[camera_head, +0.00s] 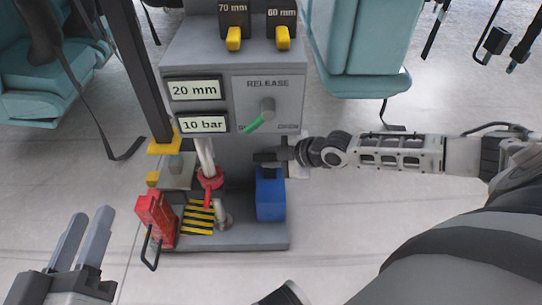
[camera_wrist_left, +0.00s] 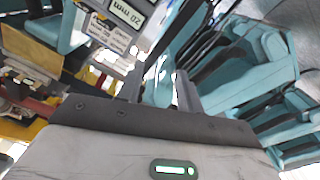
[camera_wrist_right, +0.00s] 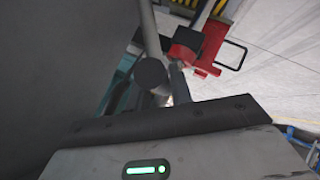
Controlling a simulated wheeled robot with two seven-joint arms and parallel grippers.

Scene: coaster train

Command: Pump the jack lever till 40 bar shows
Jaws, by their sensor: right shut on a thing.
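The grey jack unit (camera_head: 268,85) stands in the middle of the head view. Its upper display (camera_head: 194,90) reads 20 mm and its lower display (camera_head: 203,124) reads 10 bar. A green-tipped release knob (camera_head: 267,109) is on its right panel. My right gripper (camera_head: 272,158) reaches in from the right, above a blue block. It is shut on the dark jack lever, whose round end (camera_wrist_right: 150,74) shows at the fingers in the right wrist view; the gripper partly hides the rest. My left gripper (camera_head: 84,240) is open and empty at the lower left, clear of the unit.
The blue block (camera_head: 270,197) and a red part with a black wire handle (camera_head: 157,220) stand on the base. A pale rod with a red collar (camera_head: 210,182) rises between them. A dark post (camera_head: 140,70) slants down the left side. Teal seats (camera_head: 362,50) stand behind.

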